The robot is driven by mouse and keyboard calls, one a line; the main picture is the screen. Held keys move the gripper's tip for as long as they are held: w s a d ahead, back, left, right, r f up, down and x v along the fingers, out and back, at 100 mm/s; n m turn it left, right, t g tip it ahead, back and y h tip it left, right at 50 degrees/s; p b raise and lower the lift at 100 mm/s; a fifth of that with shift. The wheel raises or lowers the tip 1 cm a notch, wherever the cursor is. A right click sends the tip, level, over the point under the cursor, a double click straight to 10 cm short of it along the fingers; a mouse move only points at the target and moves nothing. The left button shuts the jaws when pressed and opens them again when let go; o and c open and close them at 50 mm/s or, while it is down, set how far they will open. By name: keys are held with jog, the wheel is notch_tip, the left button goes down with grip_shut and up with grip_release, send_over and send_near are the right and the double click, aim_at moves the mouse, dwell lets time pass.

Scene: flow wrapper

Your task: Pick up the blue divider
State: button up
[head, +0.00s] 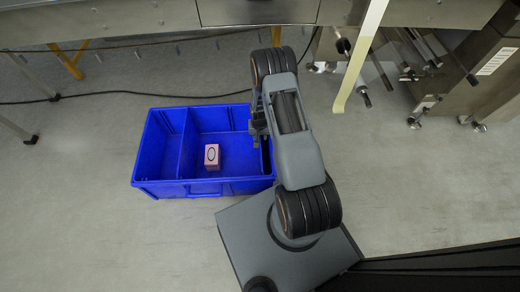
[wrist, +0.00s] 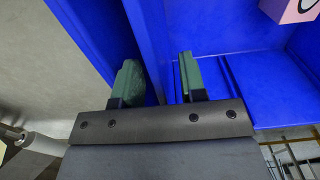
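A blue crate (head: 160,187) stands on the floor. An upright blue divider (head: 187,150) crosses its left part, apart from my gripper. My gripper (head: 259,130) is at the crate's right end, mostly hidden by my arm in the head view. In the wrist view, its green fingertips (wrist: 160,80) stand apart. A blue upright panel (wrist: 153,45) runs between them, with a dark gap left of it. I cannot tell whether this panel is a second divider or part of the crate, and I see no clear contact with it.
A pink box (head: 212,156) with a dark oval mark stands in the crate's larger compartment. Metal machine frames line the back and right, with a cream strip (head: 360,55) hanging down. A black cable (head: 120,94) lies behind the crate. Floor left of the crate is clear.

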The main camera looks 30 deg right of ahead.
notch_tip(320, 180, down, 2)
jog(key=shift+c, duration=0.4)
grip_shut()
dwell(0.3)
